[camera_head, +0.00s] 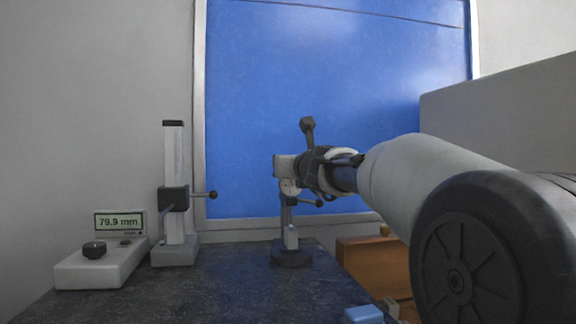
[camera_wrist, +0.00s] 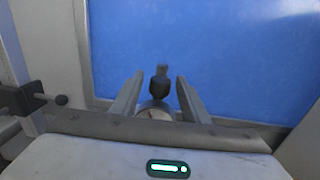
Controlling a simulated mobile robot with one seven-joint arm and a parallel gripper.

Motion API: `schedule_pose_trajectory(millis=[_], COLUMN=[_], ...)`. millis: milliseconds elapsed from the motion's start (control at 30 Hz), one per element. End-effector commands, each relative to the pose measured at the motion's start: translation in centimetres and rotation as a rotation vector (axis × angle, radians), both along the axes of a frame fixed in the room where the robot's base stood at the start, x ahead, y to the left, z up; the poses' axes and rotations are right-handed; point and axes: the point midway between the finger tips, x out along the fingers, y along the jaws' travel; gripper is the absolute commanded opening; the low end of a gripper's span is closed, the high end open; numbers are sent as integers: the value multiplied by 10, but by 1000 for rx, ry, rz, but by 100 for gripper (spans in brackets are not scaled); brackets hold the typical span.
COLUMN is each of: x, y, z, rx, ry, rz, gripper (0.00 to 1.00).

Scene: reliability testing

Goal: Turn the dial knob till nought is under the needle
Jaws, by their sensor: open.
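A stand (camera_head: 291,258) with a dark round base holds a small fixture at the middle of the dark bench in the head view. My gripper (camera_head: 318,170) is at the top of this stand and hides part of it. In the wrist view my gripper (camera_wrist: 160,77) is open, with one finger on each side of a dark knob (camera_wrist: 159,86). A pale round part (camera_wrist: 157,113), perhaps the dial, shows low between the fingers. Its marks and needle are too small to read. A dark knob on a post (camera_head: 307,125) rises above the fixture in the head view.
A grey box (camera_head: 90,271) with a black knob and a display (camera_head: 119,221) reading 79.9 mm stands at the left. A column stand (camera_head: 174,252) with a side lever stands beside it. A blue block (camera_head: 363,314) lies at the front. A blue panel is behind.

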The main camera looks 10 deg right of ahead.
Motion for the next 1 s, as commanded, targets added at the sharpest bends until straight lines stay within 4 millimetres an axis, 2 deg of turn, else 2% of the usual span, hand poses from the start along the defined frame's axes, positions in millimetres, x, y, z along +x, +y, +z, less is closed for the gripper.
schedule_pose_trajectory(millis=[300, 533, 767, 1000], x=[0, 0, 0, 0], y=[0, 0, 0, -1], z=[0, 0, 1, 4], rx=[0, -1, -2, 1], ry=[0, 0, 1, 4], rz=[0, 0, 14, 112], gripper=[40, 1, 1, 1])
